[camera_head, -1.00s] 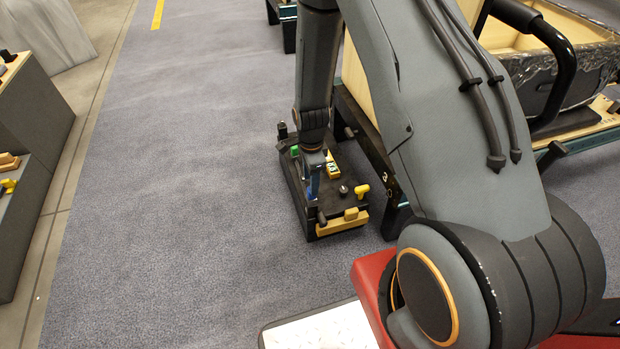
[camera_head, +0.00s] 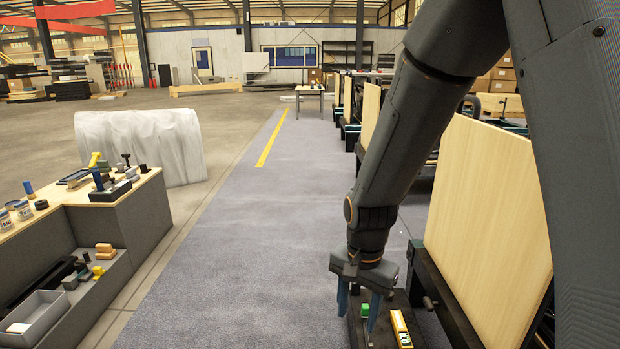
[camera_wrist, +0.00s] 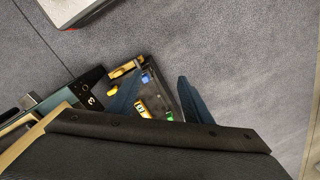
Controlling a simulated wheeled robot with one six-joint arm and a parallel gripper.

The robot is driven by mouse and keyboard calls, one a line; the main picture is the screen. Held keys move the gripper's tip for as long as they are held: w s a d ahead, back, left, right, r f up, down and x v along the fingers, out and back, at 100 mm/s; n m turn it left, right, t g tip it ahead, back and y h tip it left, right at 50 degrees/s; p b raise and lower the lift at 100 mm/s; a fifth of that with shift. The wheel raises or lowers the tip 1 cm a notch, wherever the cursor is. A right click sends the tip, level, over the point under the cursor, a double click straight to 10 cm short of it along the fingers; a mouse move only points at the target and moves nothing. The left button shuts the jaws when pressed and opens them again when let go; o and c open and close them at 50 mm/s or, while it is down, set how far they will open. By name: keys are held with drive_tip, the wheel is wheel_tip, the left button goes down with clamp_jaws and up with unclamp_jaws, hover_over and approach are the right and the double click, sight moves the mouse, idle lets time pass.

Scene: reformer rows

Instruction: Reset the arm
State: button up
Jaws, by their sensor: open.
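My gripper (camera_head: 357,300) hangs at the end of my arm, at the lower right of the head view, with its blue fingers apart and pointing down. The height of the fingers above the tray is hard to tell.
Wooden panels (camera_head: 490,205) on dark frames stand in a row right of the arm. A grey workbench (camera_head: 140,215) with tools and tubs stands at left, by a white covered block (camera_head: 140,148). The carpet aisle (camera_head: 250,240) between is clear.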

drive_tip(key=s+a+r+n, duration=0.3)
drive_tip(key=s+r+n, duration=0.9)
drive_tip(key=s, duration=0.5)
drive_tip(key=d+r+m+p, duration=0.2)
drive_tip(key=d+r+p, duration=0.4)
drive_tip(key=p, duration=0.5)
drive_tip(key=s+d+r+m+p, duration=0.1)
drive_tip(key=d+r+m+p, duration=0.2)
drive_tip(key=d+r+p, duration=0.3)
wheel_tip(320, 180, up, 4)
drive_tip(key=p, duration=0.5)
